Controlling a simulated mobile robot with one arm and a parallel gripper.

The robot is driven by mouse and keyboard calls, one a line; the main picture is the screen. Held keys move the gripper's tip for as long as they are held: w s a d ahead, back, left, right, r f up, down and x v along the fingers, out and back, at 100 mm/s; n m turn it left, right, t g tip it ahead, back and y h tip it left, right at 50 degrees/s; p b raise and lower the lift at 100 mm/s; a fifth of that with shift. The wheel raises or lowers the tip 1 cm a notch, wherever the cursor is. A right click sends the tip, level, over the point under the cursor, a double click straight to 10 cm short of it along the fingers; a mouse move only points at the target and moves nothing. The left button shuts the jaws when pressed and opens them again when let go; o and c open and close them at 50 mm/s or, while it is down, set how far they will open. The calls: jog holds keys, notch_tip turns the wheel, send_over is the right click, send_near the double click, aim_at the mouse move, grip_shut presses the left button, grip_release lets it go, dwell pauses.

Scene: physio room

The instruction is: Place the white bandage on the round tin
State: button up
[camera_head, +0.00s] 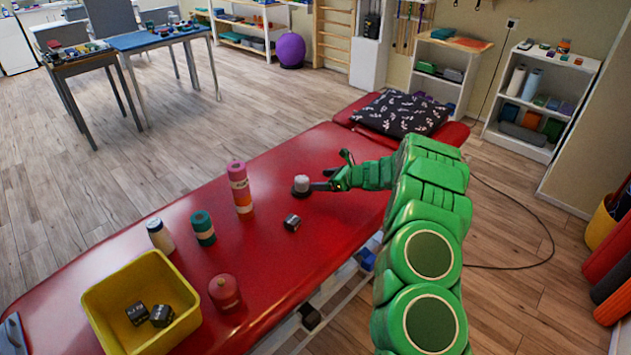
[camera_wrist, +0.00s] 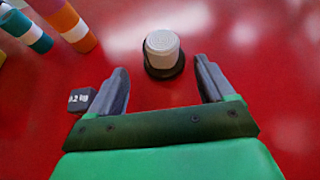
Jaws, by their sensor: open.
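The white bandage (camera_head: 302,182) is a short pale roll standing upright on the red treatment table. Under it is a dark, low, round thing, apparently the round tin (camera_head: 300,192). In the wrist view, the bandage (camera_wrist: 162,43) appears to rest on top of the dark tin (camera_wrist: 164,71), whose rim shows around its base. My gripper (camera_head: 332,171) is open and empty, just to the right of them. In the wrist view, the fingers (camera_wrist: 161,72) are spread apart, with the bandage and tin just beyond the tips and roughly centred between them.
A small dark weight block (camera_head: 292,222) lies nearby. A striped pink-orange stack (camera_head: 240,187), a teal roll (camera_head: 203,228), a white bottle (camera_head: 160,236) and a red jar (camera_head: 224,291) stand leftward. A yellow bin (camera_head: 107,318) holds dark blocks. A patterned pillow (camera_head: 402,114) lies at the far end.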

jog(key=shift+v, duration=0.8)
jog(key=s+a+r+n+g, duration=0.25)
jog(key=s+r+n, duration=0.25)
jog(key=s+r, duration=0.35)
jog(key=s+a+r+n+g+h, duration=0.15)
jog(key=s+a+r+n, duration=0.25)
jog(key=s+r, duration=0.45)
jog(key=s+a+r+n+g, duration=0.3)
jog(key=s+r+n, duration=0.25)
jog(key=s, duration=0.55)
jog(key=s+d+r+n+h, duration=0.1)
jog(key=s+d+n+h, duration=0.2)
jog(key=s, duration=0.9)
jog(key=s+d+r+n+g+h, duration=0.1)
jog(key=s+d+n+h, duration=0.2)
jog(key=s+d, duration=0.6)
jog(key=s+d+r+n+h, duration=0.1)
jog(key=s+d+n+h, duration=0.2)
jog(key=s, duration=1.3)
jog(key=d+n, duration=0.1)
jog(key=d, duration=0.2)
jog(key=shift+d+r, duration=0.3)
jog(key=shift+d, duration=0.05)
